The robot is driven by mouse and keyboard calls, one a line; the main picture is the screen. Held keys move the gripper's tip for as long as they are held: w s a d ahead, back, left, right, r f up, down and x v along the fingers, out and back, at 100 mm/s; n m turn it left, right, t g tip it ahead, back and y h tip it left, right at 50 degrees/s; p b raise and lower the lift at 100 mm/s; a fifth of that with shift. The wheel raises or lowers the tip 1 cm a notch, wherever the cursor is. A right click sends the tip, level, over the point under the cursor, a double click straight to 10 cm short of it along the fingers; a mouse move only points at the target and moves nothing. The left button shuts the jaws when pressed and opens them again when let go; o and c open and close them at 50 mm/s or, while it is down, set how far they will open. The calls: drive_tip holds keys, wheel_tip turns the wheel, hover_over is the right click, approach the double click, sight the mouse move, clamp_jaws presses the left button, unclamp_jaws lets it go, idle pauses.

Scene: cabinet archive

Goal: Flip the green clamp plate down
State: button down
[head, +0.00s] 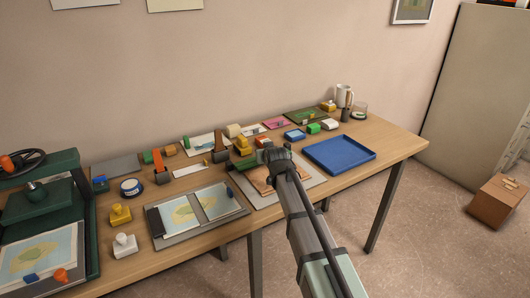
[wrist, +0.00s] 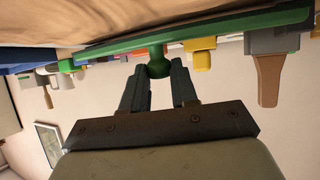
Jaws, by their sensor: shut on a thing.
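The green clamp plate (wrist: 235,32) shows in the wrist view as a long green bar with a round green knob hanging from it. My gripper (wrist: 158,72) has its two dark fingers on either side of that knob and is shut on it. A tan surface lies along the bar's far side in the wrist view. In the head view my gripper (head: 274,156) is over the grey board (head: 247,194) with tan sheets at the middle of the table. My arm and gripper hide most of the clamp plate there, so its tilt cannot be told.
A blue tray (head: 340,155) stands right of my gripper. A board with two map sheets (head: 197,211) lies to the left, and a dark green press (head: 40,200) stands at far left. Small stamps and blocks, with an orange-handled tool (head: 159,162), crowd the back.

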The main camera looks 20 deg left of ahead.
idle(0.4)
drive_tip(key=c, duration=0.9)
unclamp_jaws()
drive_tip(key=shift+o, duration=0.2)
drive_tip(key=v, duration=1.3)
drive_tip(key=shift+s+d+r, duration=0.15)
drive_tip(key=shift+s+d, duration=0.05)
drive_tip(key=shift+s, duration=0.1)
